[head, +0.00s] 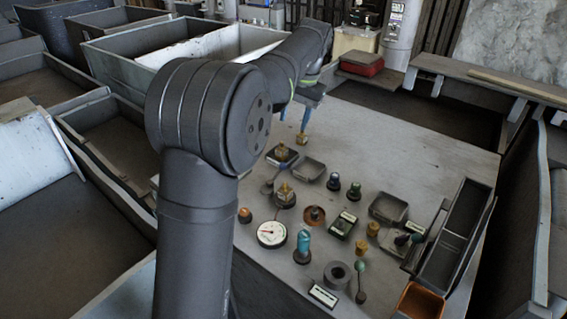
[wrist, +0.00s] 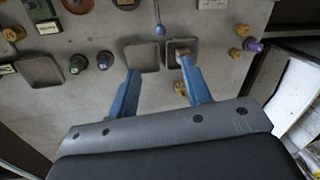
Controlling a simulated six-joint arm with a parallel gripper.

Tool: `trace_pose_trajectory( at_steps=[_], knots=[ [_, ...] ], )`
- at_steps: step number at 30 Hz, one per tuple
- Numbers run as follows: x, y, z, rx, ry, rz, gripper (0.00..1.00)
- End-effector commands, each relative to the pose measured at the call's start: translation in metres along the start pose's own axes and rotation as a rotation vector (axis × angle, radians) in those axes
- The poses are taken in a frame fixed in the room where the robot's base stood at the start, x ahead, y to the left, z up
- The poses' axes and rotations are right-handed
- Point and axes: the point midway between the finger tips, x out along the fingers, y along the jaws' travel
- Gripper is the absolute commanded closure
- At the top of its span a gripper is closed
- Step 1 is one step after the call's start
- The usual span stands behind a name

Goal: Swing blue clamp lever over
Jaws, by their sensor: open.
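The blue clamp lever shows in the wrist view as a thin rod with a blue ball end (wrist: 160,29), near the top centre. It stands just beyond two small trays. In the head view I cannot clearly tell its colour or pose. My gripper (wrist: 158,66) is open, its two blue fingers spread with nothing held between them. The fingertips overlap the two trays in the wrist view, short of the lever and apart from it. In the head view my gripper (head: 306,116) is over the far side of the table, partly hidden by my arm.
The left small tray (wrist: 142,69) is empty; the right one (wrist: 199,42) holds a brass piece. A brass block (head: 301,139) lies below my gripper. A dial gauge (head: 271,234), a teal-topped knob (head: 304,241) and a green-ended lever (head: 360,266) stand nearer. The table's far right is clear.

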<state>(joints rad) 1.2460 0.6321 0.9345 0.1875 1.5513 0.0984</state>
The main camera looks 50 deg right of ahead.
Motion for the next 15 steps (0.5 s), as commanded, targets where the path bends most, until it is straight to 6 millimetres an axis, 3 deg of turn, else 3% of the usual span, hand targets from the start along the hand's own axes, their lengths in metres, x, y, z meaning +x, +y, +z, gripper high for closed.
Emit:
trace_pose_trajectory(
  at_steps=[7, 15],
  knots=[
    [0.019, 0.001, -0.001, 0.032, -0.003, -0.004, 0.55],
    [0.076, 0.001, -0.001, 0.03, -0.004, -0.004, 0.55]
  ],
)
